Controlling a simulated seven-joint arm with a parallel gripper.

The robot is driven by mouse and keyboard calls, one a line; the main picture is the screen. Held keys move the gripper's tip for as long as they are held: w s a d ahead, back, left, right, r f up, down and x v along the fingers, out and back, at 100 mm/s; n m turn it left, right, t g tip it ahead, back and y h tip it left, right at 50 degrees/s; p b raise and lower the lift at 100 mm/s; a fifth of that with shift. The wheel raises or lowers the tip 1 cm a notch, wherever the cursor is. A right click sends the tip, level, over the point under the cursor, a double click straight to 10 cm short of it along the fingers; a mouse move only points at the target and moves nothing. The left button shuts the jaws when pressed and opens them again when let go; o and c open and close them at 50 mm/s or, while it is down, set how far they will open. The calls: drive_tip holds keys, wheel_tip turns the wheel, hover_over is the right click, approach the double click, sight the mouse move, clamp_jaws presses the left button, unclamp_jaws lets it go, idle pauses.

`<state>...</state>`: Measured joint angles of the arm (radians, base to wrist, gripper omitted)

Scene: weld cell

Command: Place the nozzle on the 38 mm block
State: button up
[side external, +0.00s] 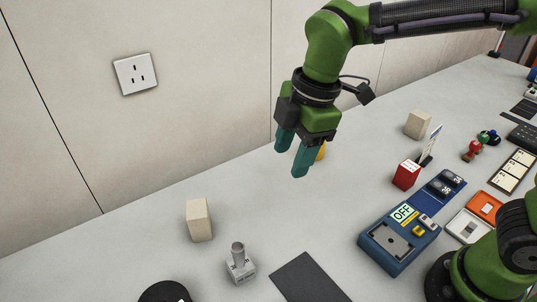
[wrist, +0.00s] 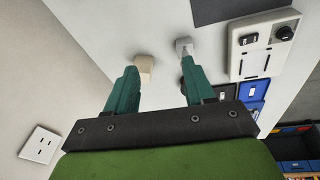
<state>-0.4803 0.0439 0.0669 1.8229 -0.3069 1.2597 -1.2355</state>
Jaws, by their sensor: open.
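A grey cylindrical piece (side external: 238,250), which looks like the nozzle, stands upright on a small light-grey block (side external: 241,271) in the front middle of the table. The block has dark lettering too small to read, so I cannot tell whether it is the 38 mm block. The grey block also shows in the wrist view (wrist: 183,46), near the right fingertip. My gripper (side external: 290,160) is open and empty, high above the table, behind and to the right of that stack. In the wrist view my gripper (wrist: 160,72) has its fingers spread with nothing between them.
A beige block (side external: 199,220) stands left of the stack; another (side external: 417,125) is farther back. A dark mat (side external: 308,280) lies right of the stack. A blue device (side external: 400,241) and a red box (side external: 406,174) stand farther right. A yellow object (side external: 321,152) is partly hidden behind my gripper.

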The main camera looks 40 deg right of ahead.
drive_tip(key=s+d+m+t, duration=0.2)
drive_tip(key=s+d+m, duration=0.2)
drive_tip(key=d+m, duration=0.4)
drive_tip(key=s+d+m+t, duration=0.3)
drive_tip(key=s+d+m, duration=0.2)
drive_tip(key=d+m, duration=0.4)
drive_tip(key=r+m, duration=0.1)
drive_tip(key=m, duration=0.2)
drive_tip(key=shift+d, duration=0.25)
